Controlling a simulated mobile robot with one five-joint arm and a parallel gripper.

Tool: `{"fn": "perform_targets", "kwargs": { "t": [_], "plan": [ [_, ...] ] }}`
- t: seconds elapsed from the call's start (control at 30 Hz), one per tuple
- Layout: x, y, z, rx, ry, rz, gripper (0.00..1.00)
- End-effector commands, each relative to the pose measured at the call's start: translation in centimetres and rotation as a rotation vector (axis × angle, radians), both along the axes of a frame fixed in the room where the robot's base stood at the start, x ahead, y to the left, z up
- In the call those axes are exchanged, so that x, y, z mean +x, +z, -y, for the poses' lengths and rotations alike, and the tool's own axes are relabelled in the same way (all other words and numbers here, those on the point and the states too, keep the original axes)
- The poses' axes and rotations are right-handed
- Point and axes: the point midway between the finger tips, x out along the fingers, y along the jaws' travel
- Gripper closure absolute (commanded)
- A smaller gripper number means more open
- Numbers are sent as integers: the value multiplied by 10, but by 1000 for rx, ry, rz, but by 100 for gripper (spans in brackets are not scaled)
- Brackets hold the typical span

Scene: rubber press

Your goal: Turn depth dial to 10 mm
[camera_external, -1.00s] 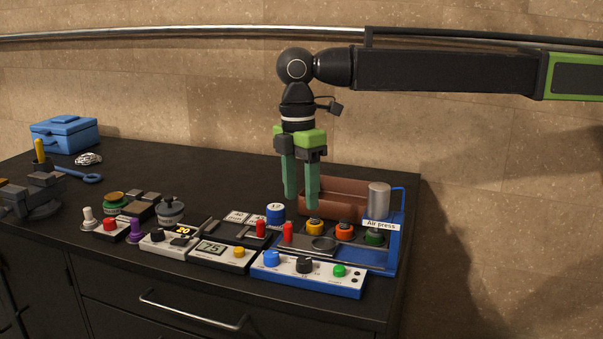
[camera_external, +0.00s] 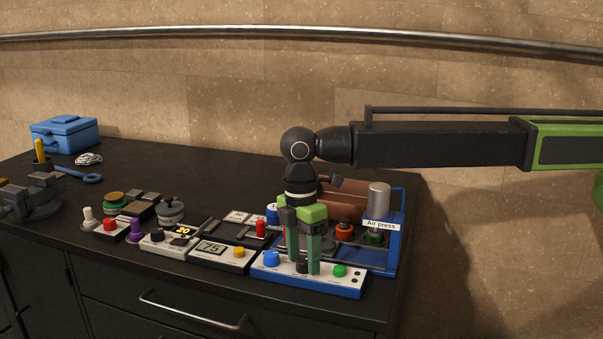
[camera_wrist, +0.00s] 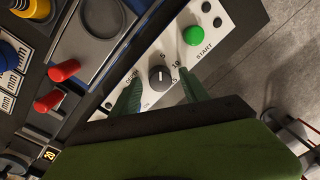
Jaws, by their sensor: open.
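The depth dial is a black knob with a white pointer line (camera_wrist: 159,77) on the white front panel of the air press (camera_external: 384,226). In the wrist view the marks 5 and 10 show beside the dial, and the pointer looks aimed toward the 5 side, not at the 10. In the external view the dial (camera_external: 303,267) is partly hidden by my fingers. My gripper (camera_wrist: 160,97) is open and points down, with one green finger on each side of the dial. I cannot tell whether the fingers touch it.
A green START button (camera_wrist: 193,35) is close to one finger on the same panel. A blue knob (camera_external: 271,258) is at the panel's left.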

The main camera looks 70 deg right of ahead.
Motion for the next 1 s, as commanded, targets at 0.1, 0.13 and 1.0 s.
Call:
{"fn": "perform_targets", "kwargs": {
  "t": [0.1,0.13,1.0],
  "plan": [
    [0,1,0,0,0,0,55],
    [0,1,0,0,0,0,59],
    [0,0,0,-1,-137,1,100]
  ]
}}
